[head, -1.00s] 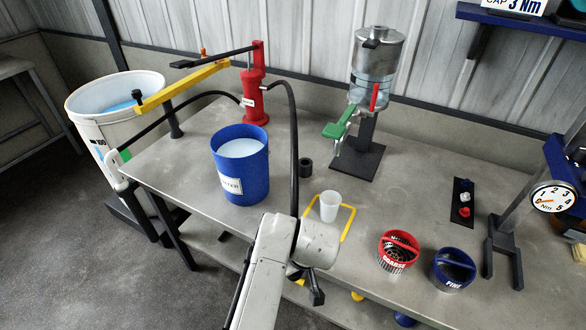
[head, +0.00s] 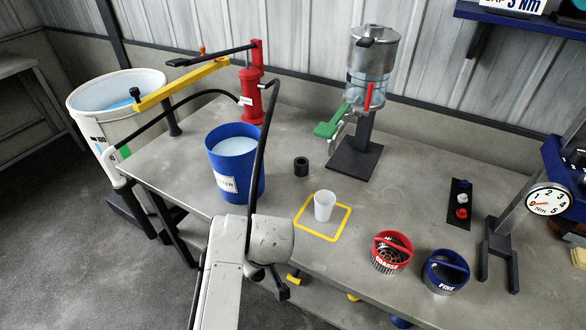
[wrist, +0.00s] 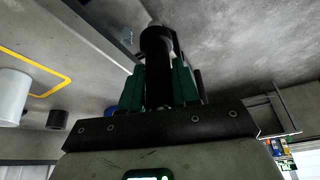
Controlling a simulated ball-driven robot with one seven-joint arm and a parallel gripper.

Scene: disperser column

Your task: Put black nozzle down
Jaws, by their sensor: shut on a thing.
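In the head view my arm hides most of the gripper, low at the table's front edge. A black hose (head: 266,130) runs from the red pump (head: 251,95) down to behind my wrist. A short hollow black cylinder (head: 301,166) stands on the table behind the white cup, apart from my gripper; it also shows in the wrist view (wrist: 57,119).
The white cup (head: 324,205) stands inside a yellow square outline (head: 343,222). A blue bucket (head: 236,180) is left of it; red (head: 391,256) and blue (head: 446,272) baskets are right. The metal dispenser (head: 368,65) stands behind. Bare table lies around the short cylinder.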

